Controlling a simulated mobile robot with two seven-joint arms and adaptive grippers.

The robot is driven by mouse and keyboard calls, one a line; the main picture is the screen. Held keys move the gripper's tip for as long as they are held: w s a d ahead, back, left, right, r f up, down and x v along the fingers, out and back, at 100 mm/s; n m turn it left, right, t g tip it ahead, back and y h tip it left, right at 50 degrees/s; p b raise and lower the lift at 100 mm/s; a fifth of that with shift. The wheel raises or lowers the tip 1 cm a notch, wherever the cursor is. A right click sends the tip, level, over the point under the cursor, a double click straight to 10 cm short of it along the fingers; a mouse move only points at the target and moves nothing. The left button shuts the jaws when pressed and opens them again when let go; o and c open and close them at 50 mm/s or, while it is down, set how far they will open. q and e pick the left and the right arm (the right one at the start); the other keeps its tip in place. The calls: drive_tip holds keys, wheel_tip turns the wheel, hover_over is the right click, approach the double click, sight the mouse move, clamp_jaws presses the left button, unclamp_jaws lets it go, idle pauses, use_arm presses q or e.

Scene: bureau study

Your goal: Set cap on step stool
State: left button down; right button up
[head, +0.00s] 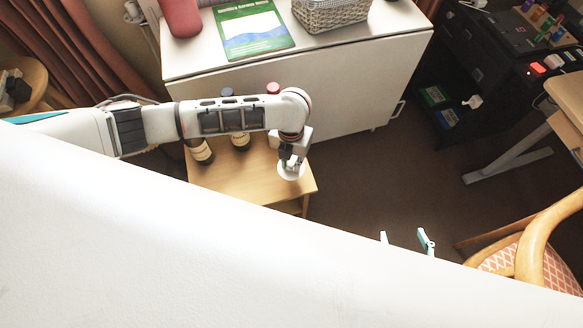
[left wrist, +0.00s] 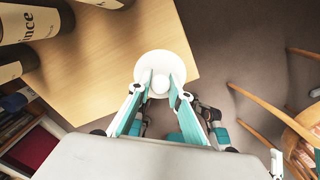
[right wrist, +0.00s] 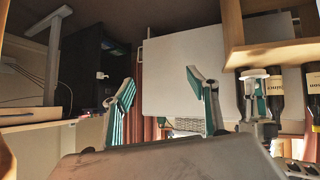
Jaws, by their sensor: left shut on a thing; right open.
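The cap (head: 291,176) is a small white round disc with a raised middle. It also shows in the left wrist view (left wrist: 163,60). My left gripper (head: 292,160) is shut on its raised middle from above. The step stool (head: 247,172) is a light wooden platform. The cap overlaps the stool's right-hand corner in the head view, close to its edge. In the right wrist view the cap (right wrist: 262,72) appears close to the stool (right wrist: 275,55); I cannot tell whether they touch. My right gripper (head: 405,240) is open and empty, apart from the stool.
Dark bottles (head: 201,152) with pale labels stand on the stool's far side. A white cabinet (head: 350,75) behind carries a green book (head: 252,28) and a basket (head: 330,14). A wooden chair (head: 535,245) stands at the right. Dark floor (head: 400,170) lies clear between.

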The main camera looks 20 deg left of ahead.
sight(291, 170)
use_arm(q)
wheel_tip(291, 170, down, 5)
drive_tip(key=shift+s+r+b, duration=0.15)
drive_tip(key=shift+b, duration=0.55)
drive_tip(key=shift+r, duration=0.15)
drive_tip(key=shift+f, duration=0.25)
drive_tip(key=c, duration=1.8)
unclamp_jaws()
drive_tip(key=shift+c, duration=0.2)
drive_tip(key=shift+r, duration=0.1)
